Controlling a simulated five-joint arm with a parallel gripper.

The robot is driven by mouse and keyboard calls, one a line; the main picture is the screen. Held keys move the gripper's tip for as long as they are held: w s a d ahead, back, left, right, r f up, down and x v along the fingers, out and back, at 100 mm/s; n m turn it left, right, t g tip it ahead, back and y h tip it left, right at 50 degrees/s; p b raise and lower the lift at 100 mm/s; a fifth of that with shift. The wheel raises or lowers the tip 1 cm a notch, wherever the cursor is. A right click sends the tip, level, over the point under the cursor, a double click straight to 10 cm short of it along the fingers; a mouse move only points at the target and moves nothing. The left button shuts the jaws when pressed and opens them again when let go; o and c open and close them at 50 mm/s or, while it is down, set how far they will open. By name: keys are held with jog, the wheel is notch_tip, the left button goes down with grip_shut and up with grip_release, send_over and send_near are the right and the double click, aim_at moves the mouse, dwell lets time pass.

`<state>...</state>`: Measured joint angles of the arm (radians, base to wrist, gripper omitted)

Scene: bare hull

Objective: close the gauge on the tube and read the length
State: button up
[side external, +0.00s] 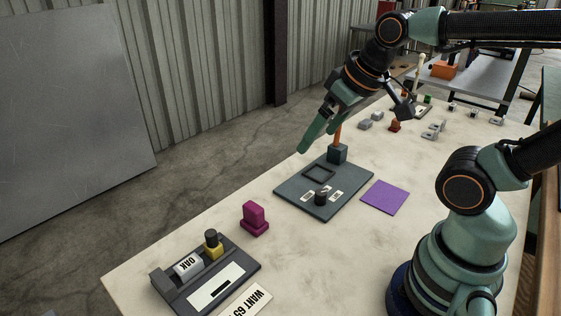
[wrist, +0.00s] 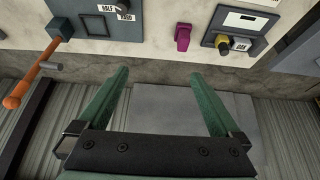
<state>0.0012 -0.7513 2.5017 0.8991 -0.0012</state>
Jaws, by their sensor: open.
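The gauge is a dark grey base (side external: 222,290) at the front left of the table, with a blank-looking white window that has a dark mark. A white tube (side external: 188,265) marked OAK lies on it near the left end. A yellow slider (side external: 213,251) with a black knob (side external: 211,237) stands beside the tube; I cannot tell whether they touch. In the wrist view the gauge (wrist: 224,20) is at upper right with its yellow slider (wrist: 242,44). My gripper (side external: 318,140) is open and empty, raised above the far end of the dark panel, well away from the gauge.
A magenta block (side external: 255,218) stands between the gauge and a dark panel (side external: 293,196) with an orange lever (side external: 338,134) and black knob (side external: 321,197). A purple square (side external: 384,197) lies beside the panel. A WANT card (side external: 247,300) lies by the gauge. Small parts sit farther back.

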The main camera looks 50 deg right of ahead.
jog(key=shift+w+a+r, duration=0.1)
jog(key=shift+w, duration=0.05)
jog(key=c, duration=0.6)
jog(key=n+g, duration=0.2)
jog(key=g, duration=0.4)
send_over(210, 232)
notch_tip(210, 232, down, 8)
jog(key=r, duration=0.1)
notch_tip(210, 232, down, 12)
jog(key=shift+f, duration=0.15)
jog(key=shift+c, duration=0.4)
jog(key=c, duration=0.8)
jog(key=o, duration=0.3)
jog(key=a, duration=0.6)
jog(key=o, duration=0.3)
jog(key=shift+a+t, duration=0.15)
jog(key=shift+t, duration=0.15)
